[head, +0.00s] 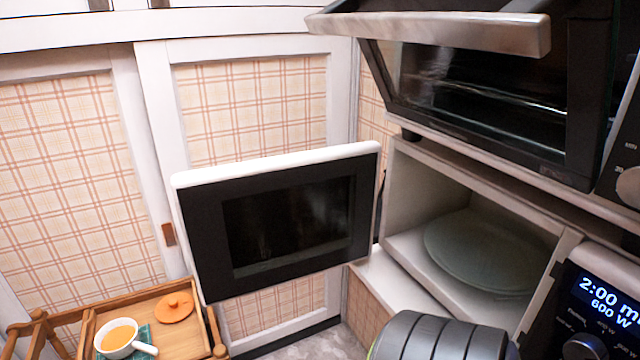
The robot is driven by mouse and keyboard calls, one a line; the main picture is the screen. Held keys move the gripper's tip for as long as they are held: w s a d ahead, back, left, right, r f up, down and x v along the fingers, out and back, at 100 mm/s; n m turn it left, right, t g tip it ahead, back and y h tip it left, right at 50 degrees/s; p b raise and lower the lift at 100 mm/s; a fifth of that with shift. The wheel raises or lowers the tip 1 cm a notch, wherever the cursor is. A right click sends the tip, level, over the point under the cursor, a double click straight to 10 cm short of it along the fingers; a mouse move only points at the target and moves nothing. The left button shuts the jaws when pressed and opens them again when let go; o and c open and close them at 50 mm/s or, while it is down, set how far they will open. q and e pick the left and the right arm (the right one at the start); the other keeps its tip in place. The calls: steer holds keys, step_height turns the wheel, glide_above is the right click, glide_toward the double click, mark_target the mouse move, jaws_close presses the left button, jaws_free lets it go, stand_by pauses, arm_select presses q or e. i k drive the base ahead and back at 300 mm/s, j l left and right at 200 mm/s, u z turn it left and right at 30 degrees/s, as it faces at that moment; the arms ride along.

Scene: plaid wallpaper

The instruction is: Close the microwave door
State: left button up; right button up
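The microwave (555,250) stands at the right, with its white cavity open and a round glass plate (485,250) inside. Its control panel (600,305) reads 2:00 and 600 W. The microwave door (196,230), black with a dark window and white edge, is swung wide open to the left of the cavity. A dark ribbed rounded part (440,338), which seems to be part of my arm, shows at the bottom edge in front of the microwave. No gripper fingers are visible, and nothing is seen touching the door.
An oven (480,125) with a metal handle (440,30) sits above the microwave, its door tilted partly open. A wooden cart (180,335) at lower left holds a cup (120,350) of yellow liquid and an orange lid (175,307). Plaid wall panels (250,110) stand behind the door.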

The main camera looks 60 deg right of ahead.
mark_target(266, 233)
steer(key=j+z, duration=0.1)
steer(key=z, duration=1.05)
steer(key=i+j, duration=0.05)
